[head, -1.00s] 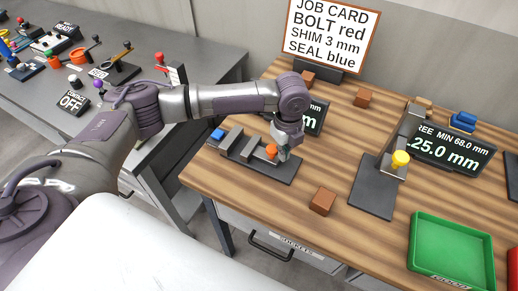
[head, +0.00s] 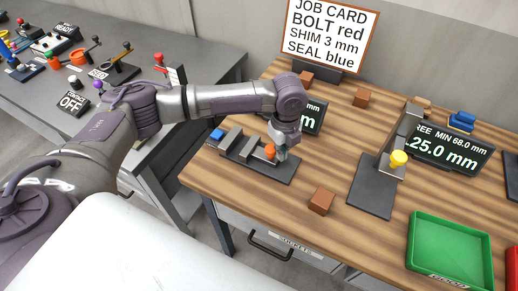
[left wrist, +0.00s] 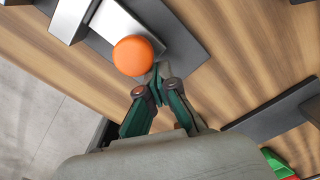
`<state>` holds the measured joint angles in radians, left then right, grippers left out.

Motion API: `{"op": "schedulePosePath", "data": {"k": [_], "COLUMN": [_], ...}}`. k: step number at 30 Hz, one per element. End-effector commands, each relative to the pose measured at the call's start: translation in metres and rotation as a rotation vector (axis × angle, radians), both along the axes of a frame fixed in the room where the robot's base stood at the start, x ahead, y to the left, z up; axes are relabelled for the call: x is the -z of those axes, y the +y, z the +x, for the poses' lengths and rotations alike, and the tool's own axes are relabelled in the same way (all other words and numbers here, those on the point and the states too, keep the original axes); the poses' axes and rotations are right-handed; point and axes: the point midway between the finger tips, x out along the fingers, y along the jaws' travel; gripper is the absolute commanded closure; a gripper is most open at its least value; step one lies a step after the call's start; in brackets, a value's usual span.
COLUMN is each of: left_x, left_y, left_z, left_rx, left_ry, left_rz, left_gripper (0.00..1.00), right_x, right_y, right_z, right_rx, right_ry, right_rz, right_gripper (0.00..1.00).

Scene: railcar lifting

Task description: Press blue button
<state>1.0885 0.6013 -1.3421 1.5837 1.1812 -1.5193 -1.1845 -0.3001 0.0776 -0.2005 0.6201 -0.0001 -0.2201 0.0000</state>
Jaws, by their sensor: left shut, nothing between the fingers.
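A small blue block or button (head: 217,135) sits at the left end of a dark fixture (head: 282,170) with grey upright blocks, on the wooden bench. An orange ball-shaped knob (head: 270,151) stands near the right end of this fixture; it shows large in the left wrist view (left wrist: 139,55). My left gripper (head: 282,153) is shut and empty, pointing down beside the orange knob. In the left wrist view its fingertips (left wrist: 157,78) are close to the knob's lower right edge; I cannot tell whether they touch it. The blue part is not seen in the wrist view.
A small display (head: 314,116) stands behind my left gripper, partly hidden. Brown blocks (head: 321,201) lie around the fixture. To the right are a gauge with a yellow knob (head: 398,158), a green tray (head: 413,250) and another blue object (head: 462,118).

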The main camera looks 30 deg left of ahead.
Motion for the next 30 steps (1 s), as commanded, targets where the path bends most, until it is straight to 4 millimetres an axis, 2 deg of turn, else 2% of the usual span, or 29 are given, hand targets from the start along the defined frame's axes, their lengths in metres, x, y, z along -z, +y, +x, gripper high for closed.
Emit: {"op": "schedulePosePath", "data": {"k": [1,13,25,30], "left_x": [-0.001,-0.002,-0.012,-0.015], "left_y": [0.004,0.005,-0.015,-0.017], "left_z": [0.002,0.003,0.002,0.001], "left_rx": [-0.006,-0.009,-0.004,-0.004], "left_ry": [-0.003,-0.005,-0.004,-0.004], "left_rz": [0.009,0.012,0.007,0.006], "left_gripper": [1.0,1.0,1.0,1.0], "right_x": [0.0,-0.001,-0.016,-0.02], "right_y": [0.0,0.0,-0.003,-0.003], "right_z": [0.0,0.0,0.0,0.0], "right_rx": [0.0,0.0,-0.001,-0.001], "right_ry": [0.0,0.001,0.0,0.0], "right_rz": [0.0,0.0,-0.003,-0.003], "right_gripper": [0.6,0.6,0.6,0.6]}}
